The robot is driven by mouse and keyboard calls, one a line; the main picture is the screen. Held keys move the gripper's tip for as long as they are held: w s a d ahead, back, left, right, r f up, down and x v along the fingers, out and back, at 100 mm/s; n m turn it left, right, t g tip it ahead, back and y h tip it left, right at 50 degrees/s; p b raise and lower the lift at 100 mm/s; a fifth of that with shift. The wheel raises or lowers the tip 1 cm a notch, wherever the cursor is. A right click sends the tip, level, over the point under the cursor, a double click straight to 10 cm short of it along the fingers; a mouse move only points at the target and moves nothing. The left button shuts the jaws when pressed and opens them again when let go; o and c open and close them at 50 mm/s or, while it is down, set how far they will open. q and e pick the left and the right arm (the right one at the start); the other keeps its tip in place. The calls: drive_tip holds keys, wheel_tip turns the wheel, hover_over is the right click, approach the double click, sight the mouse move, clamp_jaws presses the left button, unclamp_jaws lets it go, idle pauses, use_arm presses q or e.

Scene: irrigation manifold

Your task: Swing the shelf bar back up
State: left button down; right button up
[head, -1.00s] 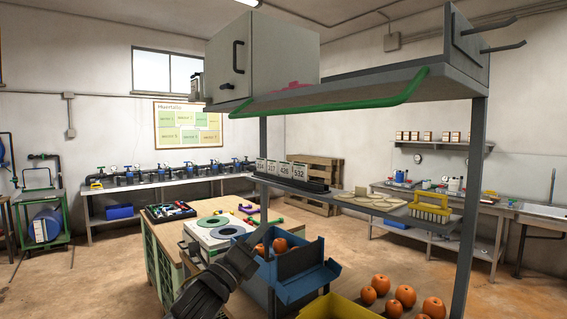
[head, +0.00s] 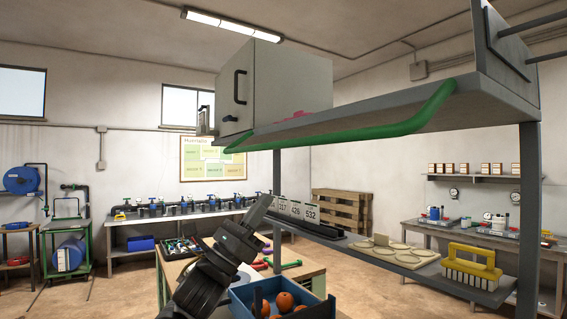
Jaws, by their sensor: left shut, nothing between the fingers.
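The green shelf bar (head: 345,133) runs along the front edge of the upper grey shelf (head: 490,84). Its long part lies a little below the shelf edge, and its right end bends up to the shelf. My left gripper (head: 262,206) is at lower centre, pointing up and to the right. It is shut and empty, below the bar and apart from it. My right gripper is not in view.
A grey cabinet (head: 285,85) and a pink item (head: 290,116) are on the upper shelf. A blue crate (head: 240,305) of oranges is below. Shelf posts (head: 529,200) stand nearby.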

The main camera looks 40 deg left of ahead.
use_arm(q)
wheel_tip(320, 180, up, 9)
drive_tip(key=w+d+p, duration=0.1)
drive_tip(key=w+p, duration=0.1)
drive_tip(key=p, duration=0.5)
drive_tip(key=shift+w+h+p, duration=0.2)
drive_tip(key=shift+h+p, duration=0.1)
drive_tip(key=shift+p, duration=0.1)
drive_tip(key=shift+d+r, duration=0.1)
drive_tip(key=shift+d, duration=0.05)
